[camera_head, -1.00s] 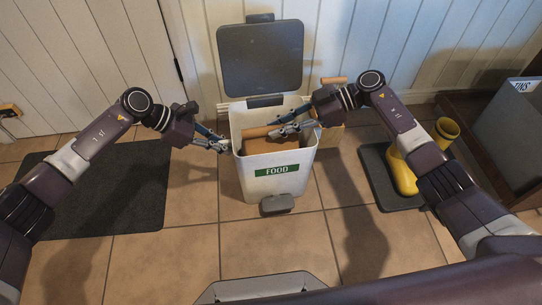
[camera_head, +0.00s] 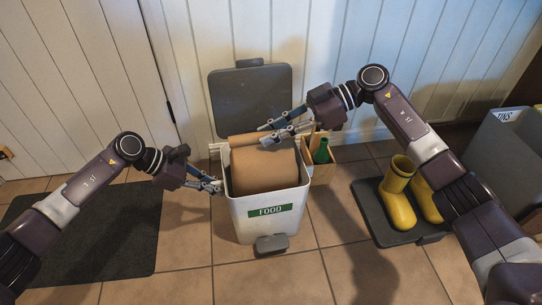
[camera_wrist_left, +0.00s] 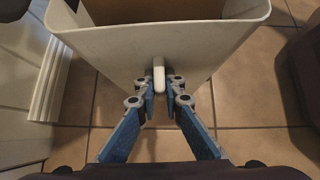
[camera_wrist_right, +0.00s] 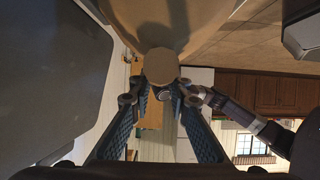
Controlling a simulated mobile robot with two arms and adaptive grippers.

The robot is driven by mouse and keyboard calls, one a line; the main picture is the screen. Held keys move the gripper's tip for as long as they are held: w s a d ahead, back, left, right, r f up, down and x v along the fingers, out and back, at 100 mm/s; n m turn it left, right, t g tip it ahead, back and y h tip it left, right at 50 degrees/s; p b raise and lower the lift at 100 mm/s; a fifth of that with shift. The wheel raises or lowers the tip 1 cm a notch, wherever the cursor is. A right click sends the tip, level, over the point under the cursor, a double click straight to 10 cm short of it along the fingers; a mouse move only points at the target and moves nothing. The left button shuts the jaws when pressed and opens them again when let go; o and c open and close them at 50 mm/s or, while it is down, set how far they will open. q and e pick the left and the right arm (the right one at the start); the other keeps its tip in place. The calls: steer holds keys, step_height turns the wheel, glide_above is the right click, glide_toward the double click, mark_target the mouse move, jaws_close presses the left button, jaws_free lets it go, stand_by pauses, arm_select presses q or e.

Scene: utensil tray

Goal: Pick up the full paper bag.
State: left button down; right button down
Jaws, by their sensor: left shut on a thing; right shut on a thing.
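The full brown paper bag (camera_head: 265,172) stands in the open white bin (camera_head: 235,212) labelled FOOD, its upper part above the rim. Its lower part is hidden by the bin. My right gripper (camera_head: 266,135) is shut on the bag's rolled top, whose round end shows in the right wrist view (camera_wrist_right: 160,66). My left gripper (camera_head: 219,187) is at the bin's left side, below the rim. In the left wrist view it is shut on a small white side handle (camera_wrist_left: 159,76) of the bin.
The bin's dark lid (camera_head: 251,98) stands open behind the bag. A wooden crate (camera_head: 324,170) with a green bottle (camera_head: 322,152) is behind right. Yellow boots (camera_head: 398,205) stand on a dark tray (camera_head: 370,213); a grey TINS bin (camera_head: 510,145) is far right. A dark mat (camera_head: 95,235) lies left.

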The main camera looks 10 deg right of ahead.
step_height(320, 180, up, 16)
stand_by(0.3)
arm_select(q)
steer(key=c, duration=2)
jaws_free()
arm_select(e)
steer(key=shift+f, duration=0.1)
arm_select(q)
steer(key=shift+o, duration=0.2)
